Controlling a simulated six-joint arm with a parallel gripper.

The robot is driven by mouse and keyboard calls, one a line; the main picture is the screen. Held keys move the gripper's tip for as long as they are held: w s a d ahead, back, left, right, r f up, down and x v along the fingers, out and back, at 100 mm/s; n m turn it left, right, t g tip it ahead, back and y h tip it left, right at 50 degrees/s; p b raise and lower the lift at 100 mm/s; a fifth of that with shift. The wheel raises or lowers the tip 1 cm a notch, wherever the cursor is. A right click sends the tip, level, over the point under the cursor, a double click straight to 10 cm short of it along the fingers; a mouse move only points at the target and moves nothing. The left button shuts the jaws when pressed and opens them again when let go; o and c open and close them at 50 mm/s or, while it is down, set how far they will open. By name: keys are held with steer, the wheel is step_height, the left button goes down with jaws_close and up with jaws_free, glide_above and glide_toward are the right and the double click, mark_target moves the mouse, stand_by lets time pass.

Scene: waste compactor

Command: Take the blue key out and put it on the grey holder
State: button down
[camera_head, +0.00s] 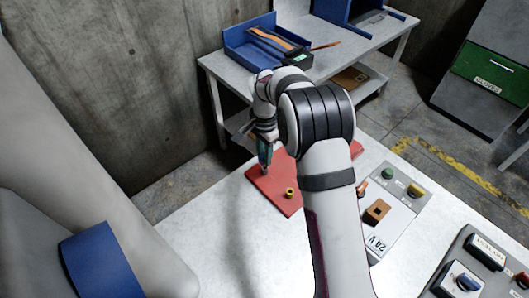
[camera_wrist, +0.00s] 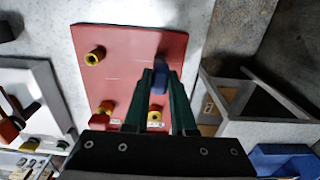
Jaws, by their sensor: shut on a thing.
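My gripper (camera_head: 265,163) points down over the far left part of the red board (camera_head: 268,187). In the wrist view, the green fingers of my gripper (camera_wrist: 160,76) are closed around the blue key (camera_wrist: 161,86), near one corner of the red board (camera_wrist: 128,42). I cannot tell whether the key is still seated in the board, as the fingers hide its lower end. A yellow socket (camera_wrist: 95,57) is bare, and a red key (camera_wrist: 103,111) sits at another corner. I cannot pick out the grey holder with certainty.
A grey control panel (camera_head: 397,213) with buttons lies right of my arm. A box with switches (camera_head: 464,280) is at the lower right. A back table holds a blue tray (camera_head: 243,48). The white tabletop left of the board is clear.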

steer(key=shift+f, duration=1.4)
stand_by(0.6)
steer(key=c, duration=0.7)
jaws_free()
steer(key=shift+o, duration=0.2)
steer(key=shift+c, duration=0.4)
step_height(320, 180, up, 7)
steer(key=shift+f, duration=0.1)
